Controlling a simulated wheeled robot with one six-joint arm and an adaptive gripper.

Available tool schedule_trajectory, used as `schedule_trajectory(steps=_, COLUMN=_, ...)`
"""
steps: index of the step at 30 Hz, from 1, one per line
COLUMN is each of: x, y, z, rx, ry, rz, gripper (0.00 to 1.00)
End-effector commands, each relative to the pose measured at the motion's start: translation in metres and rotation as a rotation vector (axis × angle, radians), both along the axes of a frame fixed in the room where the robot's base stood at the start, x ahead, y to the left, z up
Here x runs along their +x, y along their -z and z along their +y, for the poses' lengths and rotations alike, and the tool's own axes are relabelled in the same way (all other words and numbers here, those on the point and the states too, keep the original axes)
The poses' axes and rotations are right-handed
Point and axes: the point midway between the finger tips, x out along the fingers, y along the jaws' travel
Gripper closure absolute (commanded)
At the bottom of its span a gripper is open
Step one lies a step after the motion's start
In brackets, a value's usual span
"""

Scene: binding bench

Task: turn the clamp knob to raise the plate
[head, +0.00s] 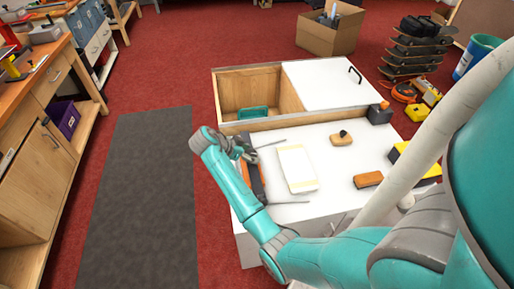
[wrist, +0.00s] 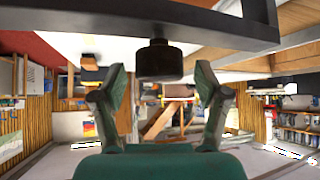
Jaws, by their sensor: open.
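The dark round clamp knob (wrist: 160,61) shows in the wrist view, hanging from a dark bar (wrist: 150,25). My gripper (wrist: 162,76) is open, with one finger on each side of the knob and a gap to each. In the head view my gripper (head: 243,153) is at the left end of the white bench top, beside an orange-brown and dark piece (head: 252,182) partly hidden by my arm. The knob cannot be made out in the head view. I cannot tell which part is the plate.
A white pad (head: 297,168) lies on the bench top (head: 335,190), right of my gripper. A wooden block with a black knob (head: 342,138) and a brown block (head: 368,180) lie farther right. An open bin with a teal item (head: 252,113) is behind.

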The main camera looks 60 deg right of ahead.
Motion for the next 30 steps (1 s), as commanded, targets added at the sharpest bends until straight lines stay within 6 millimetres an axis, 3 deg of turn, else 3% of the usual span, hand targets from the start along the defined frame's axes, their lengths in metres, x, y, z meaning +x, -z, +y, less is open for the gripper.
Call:
schedule_trajectory(steps=13, x=-0.0023, y=0.0069, z=0.0041, rx=0.000, ry=0.001, rz=-0.001, gripper=0.26)
schedule_trajectory(steps=20, x=-0.0023, y=0.0068, z=0.0040, rx=0.000, ry=0.001, rz=-0.001, gripper=0.83)
schedule_trajectory(steps=30, x=-0.0027, y=0.0066, z=0.0042, rx=0.001, ry=-0.029, rz=-0.001, gripper=0.87)
